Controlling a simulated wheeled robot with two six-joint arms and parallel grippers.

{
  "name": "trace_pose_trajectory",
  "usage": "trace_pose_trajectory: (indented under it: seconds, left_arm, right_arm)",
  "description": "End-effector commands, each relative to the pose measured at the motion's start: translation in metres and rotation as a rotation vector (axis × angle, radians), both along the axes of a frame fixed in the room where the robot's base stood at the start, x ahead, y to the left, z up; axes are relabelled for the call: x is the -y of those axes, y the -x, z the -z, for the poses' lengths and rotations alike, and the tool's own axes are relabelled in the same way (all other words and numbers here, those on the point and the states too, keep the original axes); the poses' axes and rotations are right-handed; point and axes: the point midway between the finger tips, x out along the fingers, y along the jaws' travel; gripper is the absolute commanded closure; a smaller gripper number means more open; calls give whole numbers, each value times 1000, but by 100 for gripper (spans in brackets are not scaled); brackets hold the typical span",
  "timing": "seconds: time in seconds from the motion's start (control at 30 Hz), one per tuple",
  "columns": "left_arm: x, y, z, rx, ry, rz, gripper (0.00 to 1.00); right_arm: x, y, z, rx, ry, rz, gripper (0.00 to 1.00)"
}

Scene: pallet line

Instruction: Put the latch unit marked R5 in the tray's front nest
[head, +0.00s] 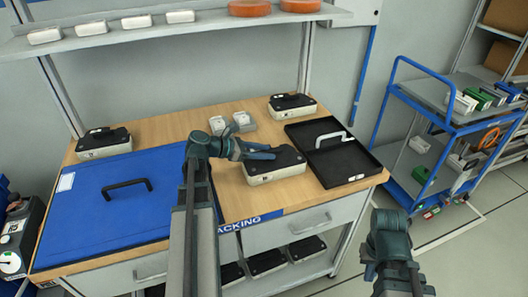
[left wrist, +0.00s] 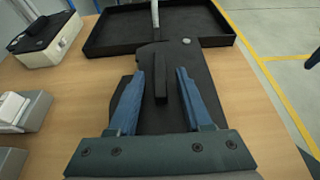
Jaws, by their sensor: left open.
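A latch unit (head: 273,168), a pale box with a black top, sits on the wooden bench left of the tray. No R5 mark is readable on it. My left gripper (head: 262,152) is over this unit. In the left wrist view my left gripper (left wrist: 160,75) is open, its fingers on either side of the raised ridge on the unit's black top (left wrist: 160,115); contact cannot be told. The black tray (head: 350,172) lies just right of the unit, with a pale handle; its nests are not distinguishable. My right gripper (head: 375,268) is low at right, its jaws unclear.
Similar units stand at the back left (head: 104,143) and back right (head: 292,106). Small grey and white blocks (head: 232,124) sit behind my left gripper. A blue panel (head: 105,205) with a black handle covers the bench's left. A blue cart (head: 455,125) stands at right.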

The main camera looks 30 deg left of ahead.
Motion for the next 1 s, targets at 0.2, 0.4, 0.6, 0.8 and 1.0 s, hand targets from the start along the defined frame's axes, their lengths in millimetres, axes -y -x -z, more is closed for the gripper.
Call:
trace_pose_trajectory:
  seconds: [0.2, 0.4, 0.6, 0.8, 1.0]
  left_arm:
    - [-5, 6, -8, 0, 0, -3, 50]
    - [-29, 34, -26, 0, 0, -4, 50]
    - [-53, 61, -40, 0, 1, -4, 50]
    - [-68, 78, -48, 0, 0, -1, 50]
    - [-72, 84, -49, 0, 0, -1, 50]
  right_arm:
    - [0, 0, -8, 0, 0, 0, 100]
    - [0, 0, -26, 0, 0, 0, 100]
    - [0, 0, -40, 0, 0, 0, 100]
    - [0, 0, -48, 0, 0, 0, 100]
    - [0, 0, -49, 0, 0, 0, 100]
